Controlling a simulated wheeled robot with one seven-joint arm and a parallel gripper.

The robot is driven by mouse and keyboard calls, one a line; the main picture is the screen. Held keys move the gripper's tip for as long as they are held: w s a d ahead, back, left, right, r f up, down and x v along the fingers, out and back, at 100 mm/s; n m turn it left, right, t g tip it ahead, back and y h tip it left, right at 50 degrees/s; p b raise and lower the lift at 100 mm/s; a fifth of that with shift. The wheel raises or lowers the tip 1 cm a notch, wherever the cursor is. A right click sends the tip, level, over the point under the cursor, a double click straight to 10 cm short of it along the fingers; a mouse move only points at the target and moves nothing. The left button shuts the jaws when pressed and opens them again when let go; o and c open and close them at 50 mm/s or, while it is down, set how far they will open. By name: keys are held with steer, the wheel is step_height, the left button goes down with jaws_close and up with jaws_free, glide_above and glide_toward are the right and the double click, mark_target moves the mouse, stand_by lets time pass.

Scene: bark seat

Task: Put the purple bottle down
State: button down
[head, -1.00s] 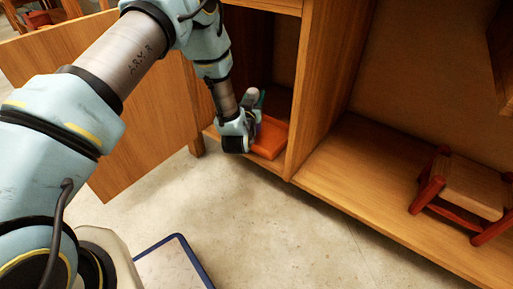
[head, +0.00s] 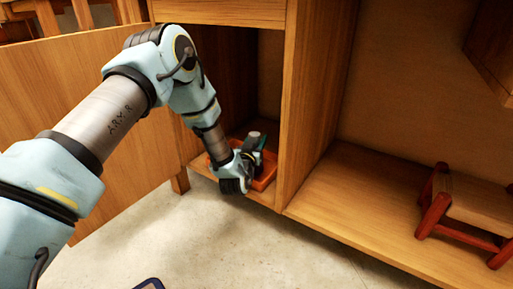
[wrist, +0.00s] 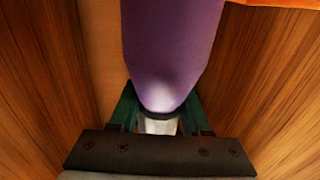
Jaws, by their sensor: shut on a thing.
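The purple bottle (wrist: 172,50) fills the upper middle of the wrist view, between the two dark green fingers of my gripper (wrist: 160,108). The fingers are shut on its narrower end; its other end runs out of the picture. In the head view my gripper (head: 250,152) is low in the open cabinet compartment, at an orange tray (head: 263,183). Only a small pale part of the bottle (head: 254,135) shows there, above the fingers. The gripper hides most of the bottle and part of the tray. I cannot tell whether the bottle touches the tray.
The compartment has a wooden partition (head: 318,100) on its right and an open door (head: 60,100) on its left. A small red stool with a pale seat (head: 480,205) stands on the wide shelf (head: 350,210) at right.

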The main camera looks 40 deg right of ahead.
steer(key=shift+f, duration=0.8)
steer(key=shift+c, duration=1.8)
jaws_free()
steer(key=p+v, duration=0.3)
steer(key=v, duration=0.9)
steer(key=shift+p, duration=0.4)
